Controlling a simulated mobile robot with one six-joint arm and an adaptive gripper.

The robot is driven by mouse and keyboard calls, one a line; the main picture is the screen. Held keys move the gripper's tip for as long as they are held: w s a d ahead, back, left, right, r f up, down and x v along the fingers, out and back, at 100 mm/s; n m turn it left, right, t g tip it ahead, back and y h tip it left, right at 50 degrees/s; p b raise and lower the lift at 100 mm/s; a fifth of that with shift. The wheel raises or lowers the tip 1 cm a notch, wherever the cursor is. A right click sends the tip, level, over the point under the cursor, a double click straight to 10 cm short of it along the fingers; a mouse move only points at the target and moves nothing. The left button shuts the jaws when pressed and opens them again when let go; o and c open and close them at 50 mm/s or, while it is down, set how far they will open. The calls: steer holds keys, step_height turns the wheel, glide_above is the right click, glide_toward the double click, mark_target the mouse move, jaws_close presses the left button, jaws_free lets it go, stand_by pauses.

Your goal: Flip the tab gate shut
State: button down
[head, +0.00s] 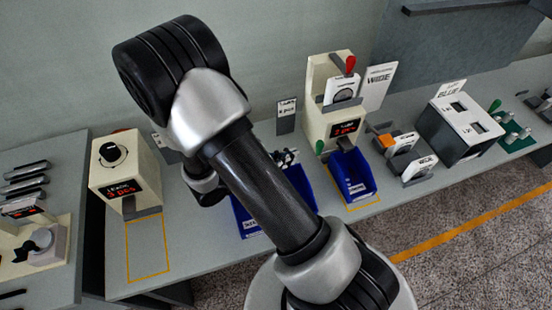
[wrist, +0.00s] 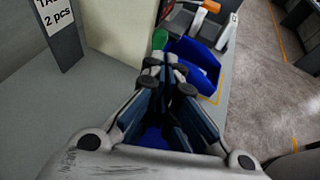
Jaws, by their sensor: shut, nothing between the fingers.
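A cream dispenser (head: 322,115) with a red lever (head: 350,65) and a red-lit display stands at the back middle. A small green-knobbed lever (head: 320,146) is low on its left front; I cannot tell for sure that this is the tab gate. In the wrist view the green knob (wrist: 160,38) is just beyond my fingertips, beside the cream housing (wrist: 118,25). My gripper (wrist: 172,75) is shut and empty; I cannot tell whether it touches the knob. In the head view my arm hides most of it.
A blue bin (head: 361,193) stands in front of the dispenser; another blue bin (head: 304,186) is partly behind my arm. A small tabs sign (head: 286,115) stands left of the dispenser. A second cream dispenser (head: 125,168) is at the left, with an empty orange-outlined square (head: 147,277) before it.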

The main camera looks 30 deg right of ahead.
steer(key=shift+p+v, duration=0.35)
steer(key=shift+v, duration=1.8)
steer(key=s+a+r+m+g+y, duration=0.25)
steer(key=s+r+m+y, duration=0.45)
steer(key=r+m, duration=0.45)
steer(key=s+a+r+m+t+y, duration=0.6)
steer(key=a+r+m, duration=0.1)
steer(key=r, duration=0.3)
steer(key=shift+a+r+y, duration=0.2)
steer(key=shift+a+y, duration=0.1)
steer(key=shift+a, duration=0.5)
